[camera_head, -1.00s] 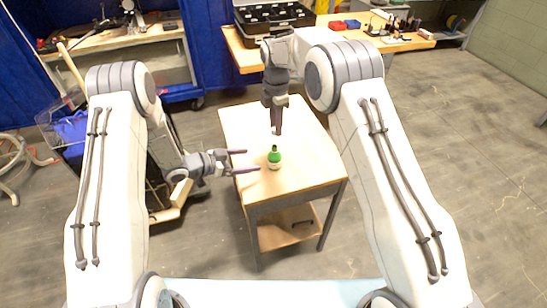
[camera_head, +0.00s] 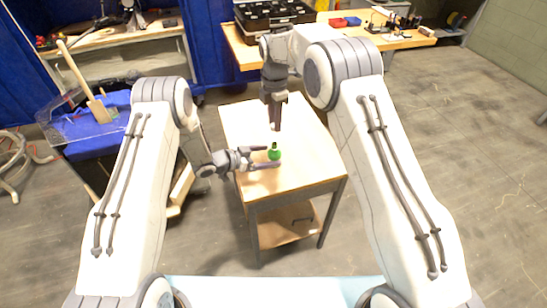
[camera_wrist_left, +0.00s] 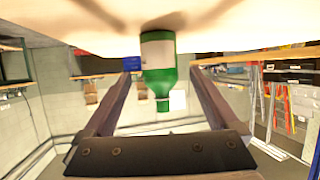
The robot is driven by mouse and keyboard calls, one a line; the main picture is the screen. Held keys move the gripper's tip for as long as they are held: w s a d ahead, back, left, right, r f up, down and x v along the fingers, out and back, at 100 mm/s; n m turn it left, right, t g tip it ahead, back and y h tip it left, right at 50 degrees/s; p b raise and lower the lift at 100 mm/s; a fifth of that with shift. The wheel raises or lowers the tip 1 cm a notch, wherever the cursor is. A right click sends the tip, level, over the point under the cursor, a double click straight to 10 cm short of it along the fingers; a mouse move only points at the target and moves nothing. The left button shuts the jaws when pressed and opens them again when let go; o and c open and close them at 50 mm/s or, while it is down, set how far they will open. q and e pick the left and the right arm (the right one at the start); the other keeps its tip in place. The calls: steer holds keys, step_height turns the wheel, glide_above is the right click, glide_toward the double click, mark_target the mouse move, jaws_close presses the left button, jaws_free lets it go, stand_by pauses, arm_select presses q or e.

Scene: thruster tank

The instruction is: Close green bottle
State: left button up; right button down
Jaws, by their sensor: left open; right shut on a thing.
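The green bottle (camera_head: 274,153) stands upright on the small wooden table (camera_head: 300,180). My left gripper (camera_head: 279,157) is open, with its two fingers on either side of the bottle. In the left wrist view the picture is upside down; the bottle (camera_wrist_left: 160,75), with a white label, is between the open fingers (camera_wrist_left: 165,85), with gaps visible on both sides. My right gripper (camera_head: 275,127) points down above and just behind the bottle, apart from it. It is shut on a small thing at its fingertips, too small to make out.
A workbench (camera_head: 395,42) with an open black case (camera_head: 270,15) and red and blue bins stands behind the table. A blue cart (camera_head: 85,135) is at the left. The tabletop around the bottle is otherwise clear.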

mark_target(269, 155)
arm_select(q)
steer(key=shift+x, duration=1.8)
jaws_close()
